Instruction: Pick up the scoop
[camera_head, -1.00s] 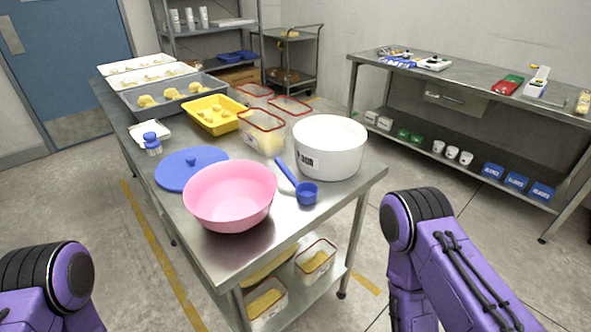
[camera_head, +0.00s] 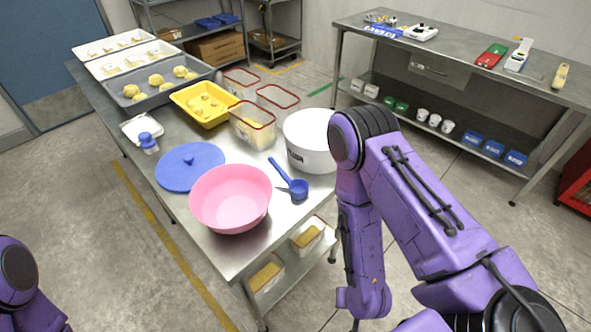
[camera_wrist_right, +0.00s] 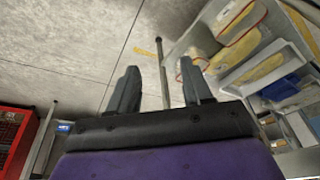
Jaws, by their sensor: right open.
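The blue scoop (camera_head: 291,181) lies on the steel table, its round cup towards the table's right edge and its handle pointing back and left. It is between the pink bowl (camera_head: 230,196) and the white tub (camera_head: 309,139). My right gripper (camera_wrist_right: 157,92) is open and empty in the right wrist view, with floor behind its fingers. My right arm stands to the right of the table in the head view, covering part of the tub; its fingertips are not clear there. I cannot make out the scoop in the wrist view. My left gripper is out of view; only part of that arm shows.
A blue lid (camera_head: 190,165), a yellow tray (camera_head: 205,104) and clear red-rimmed containers (camera_head: 252,124) crowd the steel table (camera_head: 226,248). Bins sit on its lower shelf. Another bench (camera_head: 460,58) stands at the right. Floor is open between them.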

